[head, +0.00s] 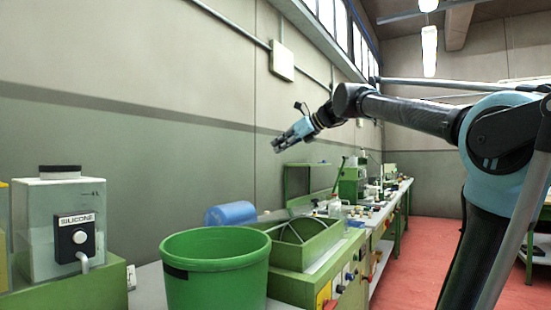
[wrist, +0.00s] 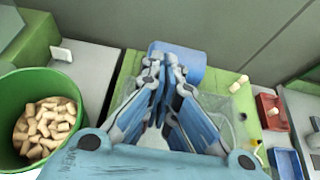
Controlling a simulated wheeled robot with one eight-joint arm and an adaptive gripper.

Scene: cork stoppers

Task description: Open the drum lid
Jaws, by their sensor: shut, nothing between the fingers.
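My gripper (head: 279,145) is raised in the air, above and apart from the green machine (head: 338,262) on the bench. In the wrist view my gripper (wrist: 163,72) is shut and empty, with its fingers over the machine. A rounded, drum-like part (head: 290,233) sits inside the machine's green housing, partly hidden by the front wall. A lid cannot be clearly told apart on it, nor its state. In the wrist view the fingers hide much of the machine. A blue cylinder (head: 230,213) lies behind it and also shows beyond my fingers in the wrist view (wrist: 188,63).
A green bucket (head: 216,275) stands left of the machine, with many corks (wrist: 42,128) inside. A silicone tank (head: 65,225) stands further left. Red (wrist: 271,112) and blue (wrist: 288,163) trays lie to the right in the wrist view. The wall is close behind the bench.

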